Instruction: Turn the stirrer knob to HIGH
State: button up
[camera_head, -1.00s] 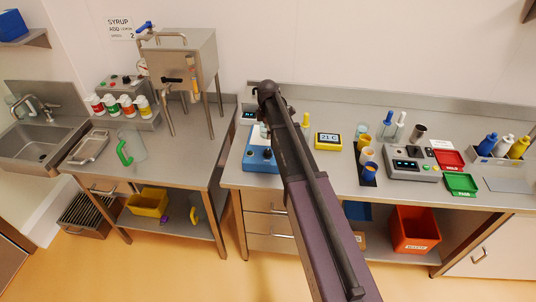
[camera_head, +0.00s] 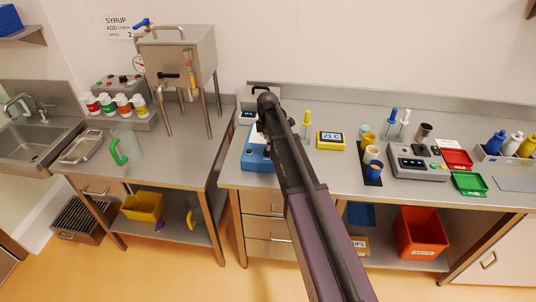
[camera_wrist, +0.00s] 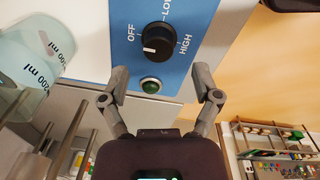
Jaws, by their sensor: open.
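The stirrer is a blue box with a white top (camera_head: 257,158) on the right-hand bench, partly hidden behind my arm. In the wrist view, its blue panel (camera_wrist: 207,14) carries a round black knob (camera_wrist: 158,37), labelled OFF, LOW and HIGH around it. The knob's white mark sits at its lower left in the picture, on the OFF side and away from HIGH. A green button (camera_wrist: 151,85) is below the knob. My gripper (camera_wrist: 161,78) is open and empty, its fingertips apart on either side just below the knob, not around it. My arm hides the gripper in the head view.
A steel tank (camera_head: 178,55) stands on the left table.

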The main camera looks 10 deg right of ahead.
jog(key=shift+w+f+b, duration=0.1)
jog(key=shift+f+b, duration=1.85)
jog(key=shift+f, duration=0.3)
jog(key=shift+c, duration=0.2)
grip_shut()
jog(key=shift+d, duration=0.15)
